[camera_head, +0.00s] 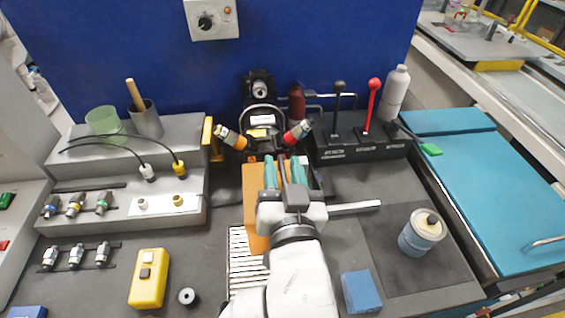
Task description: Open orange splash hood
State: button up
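The orange splash hood (254,190) shows as a flat orange panel in the middle of the bench, in front of the dark machine fixture (262,116). My arm and gripper cover much of its right side. My gripper (284,164) reaches forward over the hood, with its two teal fingers apart. A dark narrow shape lies between the fingers, and I cannot tell whether it belongs to the gripper or the hood. No hold on the hood shows, and contact is hidden. The hood appears to lie down over the fixture's front.
A slatted white grate (241,262) lies left of my arm. A lever box (360,145), a bottle (396,92) and a round canister (422,233) stand at right, with a blue block (361,292) nearer. A stepped rack (125,190) and yellow control box (149,277) stand left.

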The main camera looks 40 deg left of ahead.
jog(key=shift+w+a, duration=0.2)
jog(key=shift+a, duration=0.05)
jog(key=shift+c, duration=0.4)
grip_shut()
